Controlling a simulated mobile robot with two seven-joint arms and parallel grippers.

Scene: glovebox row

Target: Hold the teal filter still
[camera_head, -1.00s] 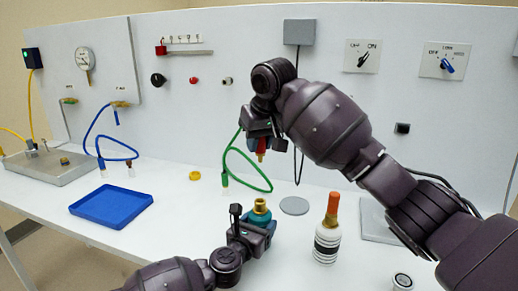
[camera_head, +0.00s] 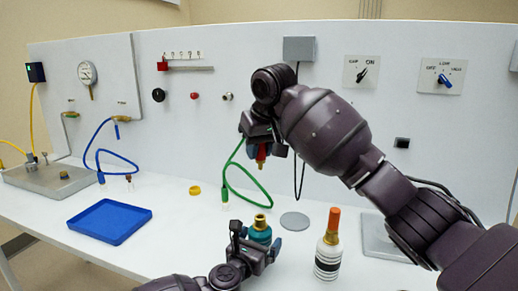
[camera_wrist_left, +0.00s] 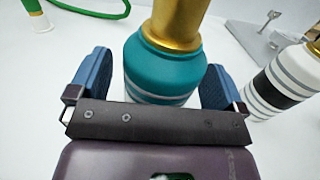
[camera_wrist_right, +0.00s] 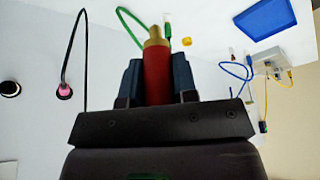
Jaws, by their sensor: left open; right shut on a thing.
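The teal filter (camera_head: 260,232), a teal body with a gold neck, stands upright on the bench. It shows large in the left wrist view (camera_wrist_left: 163,68). My left gripper (camera_head: 260,243) is open, with its blue fingers on either side of the filter's body. In the left wrist view a small gap shows between the left finger and the filter; the right finger is very close, and I cannot tell if it touches. My right gripper (camera_head: 261,148) is raised in front of the panel, shut on a red cylinder with a brass tip (camera_wrist_right: 157,72).
A white bottle with black bands and an orange top (camera_head: 328,245) stands right of the filter. A grey disc (camera_head: 294,221) lies behind it. A green hose (camera_head: 247,185) hangs behind. A blue tray (camera_head: 110,222) and yellow ring (camera_head: 195,190) lie left, with clear bench between.

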